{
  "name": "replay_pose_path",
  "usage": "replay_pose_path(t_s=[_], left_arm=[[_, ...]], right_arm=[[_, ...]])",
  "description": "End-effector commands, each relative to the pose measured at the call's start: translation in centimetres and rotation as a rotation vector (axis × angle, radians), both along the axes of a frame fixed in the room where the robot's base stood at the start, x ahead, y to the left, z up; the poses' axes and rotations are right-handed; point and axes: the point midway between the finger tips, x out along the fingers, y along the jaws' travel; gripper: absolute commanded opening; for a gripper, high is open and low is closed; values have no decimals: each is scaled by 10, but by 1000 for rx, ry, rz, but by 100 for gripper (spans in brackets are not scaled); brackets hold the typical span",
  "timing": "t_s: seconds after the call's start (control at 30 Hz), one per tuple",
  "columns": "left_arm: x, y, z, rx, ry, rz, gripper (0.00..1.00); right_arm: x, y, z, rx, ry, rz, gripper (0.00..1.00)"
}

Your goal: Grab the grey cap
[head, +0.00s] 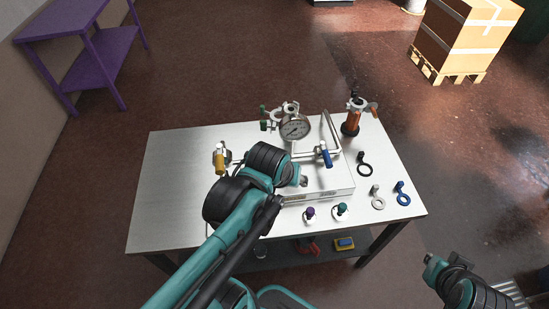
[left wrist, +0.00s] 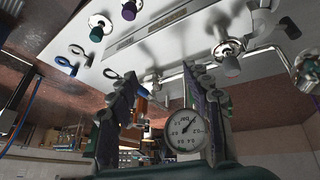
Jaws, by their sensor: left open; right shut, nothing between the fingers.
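The grey cap (left wrist: 231,66) shows in the left wrist view as a rounded knob on a metal fitting on the pale work surface. In the head view I cannot make it out; my left arm covers part of the bench there. My left gripper (left wrist: 160,78) is open, its two dark fingers pointing toward the bench, with the cap to the right of them in the left wrist view and apart from them. My right gripper (head: 434,260) is shut and empty, low at the right, off the bench.
The bench (head: 170,205) carries a pressure gauge (head: 295,127), a yellow-handled valve (head: 220,162), a blue-handled valve (head: 325,157), a purple cap (head: 310,213) and a green cap (head: 341,210). Black (head: 364,168), grey (head: 378,202) and blue (head: 403,198) ringed pieces lie at right. The left bench end is clear.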

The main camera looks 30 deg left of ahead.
Motion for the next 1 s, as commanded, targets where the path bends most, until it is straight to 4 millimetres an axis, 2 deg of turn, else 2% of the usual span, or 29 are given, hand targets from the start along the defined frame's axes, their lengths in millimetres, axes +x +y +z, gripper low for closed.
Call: replay_pose_path(t_s=[0.03,0.37,0.6,0.8,1.0], left_arm=[[3,4,6,-13,12,34,50],[21,32,17,-113,95,294,50],[40,69,23,-221,188,621,50],[50,114,15,-319,288,1014,50],[47,143,-3,-373,351,1303,50]], right_arm=[[0,0,7,0,0,0,0],[0,0,37,0,0,0,0],[0,0,76,0,0,0,0],[0,0,117,0,0,0,0],[0,0,141,0,0,0,0]])
